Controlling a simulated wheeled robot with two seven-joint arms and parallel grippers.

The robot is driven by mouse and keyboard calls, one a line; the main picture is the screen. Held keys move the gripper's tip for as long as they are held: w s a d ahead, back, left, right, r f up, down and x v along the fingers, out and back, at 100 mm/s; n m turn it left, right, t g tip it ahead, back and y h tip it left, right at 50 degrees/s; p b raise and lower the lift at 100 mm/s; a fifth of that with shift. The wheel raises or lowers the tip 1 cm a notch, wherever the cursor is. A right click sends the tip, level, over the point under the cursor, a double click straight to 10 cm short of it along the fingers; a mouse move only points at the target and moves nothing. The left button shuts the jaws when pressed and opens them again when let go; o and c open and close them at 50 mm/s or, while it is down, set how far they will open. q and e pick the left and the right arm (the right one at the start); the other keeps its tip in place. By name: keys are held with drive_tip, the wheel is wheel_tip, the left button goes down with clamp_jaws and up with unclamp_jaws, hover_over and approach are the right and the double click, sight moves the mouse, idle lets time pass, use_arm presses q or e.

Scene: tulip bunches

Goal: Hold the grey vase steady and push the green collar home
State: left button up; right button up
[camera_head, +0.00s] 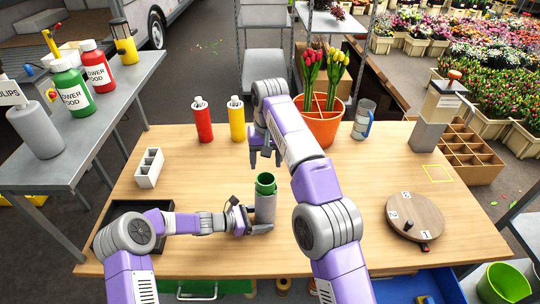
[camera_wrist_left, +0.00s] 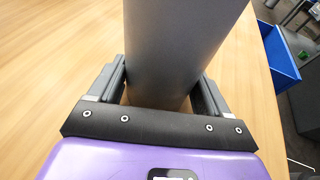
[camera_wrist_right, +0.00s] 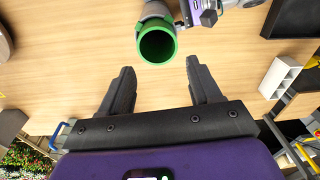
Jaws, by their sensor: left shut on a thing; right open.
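The grey vase (camera_head: 265,207) stands upright near the front middle of the wooden table. My left gripper (camera_head: 262,221) is shut around its lower body from the left; the left wrist view shows the vase (camera_wrist_left: 178,50) between both fingers (camera_wrist_left: 165,95). The green collar (camera_head: 265,183) sits at the vase's mouth, its rim standing above the grey. The right wrist view shows the collar (camera_wrist_right: 157,43) as an open ring. How deep it sits is unclear. My right gripper (camera_head: 265,155) is open and empty, above and behind the collar, apart from it; its fingers (camera_wrist_right: 160,85) show spread.
Red (camera_head: 201,120) and yellow (camera_head: 236,118) bottles stand behind, with an orange pot of tulips (camera_head: 321,124) to their right. A white block with compartments (camera_head: 149,168) and a dark tray (camera_head: 118,208) are left. A round wooden board (camera_head: 415,217) lies right.

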sight(274, 176)
use_arm(q)
drive_tip(key=shift+f, duration=0.15)
use_arm(e)
drive_tip(key=d+r+n, duration=0.1)
drive_tip(key=d+r+n+t, duration=0.1)
drive_tip(key=r+n, duration=0.1)
drive_tip(key=shift+s+d, duration=0.1)
drive_tip(key=shift+d, duration=0.05)
drive_tip(key=c, duration=0.7)
drive_tip(key=shift+d+r+n, duration=0.2)
drive_tip(key=shift+d+n, duration=0.05)
drive_tip(key=shift+n, duration=0.55)
clamp_jaws()
drive_tip(key=shift+f, duration=3.2)
drive_tip(key=shift+f, duration=0.8)
drive_tip(key=shift+r, duration=3.05)
use_arm(q)
drive_tip(key=o, duration=0.9)
drive_tip(key=shift+c, duration=0.2)
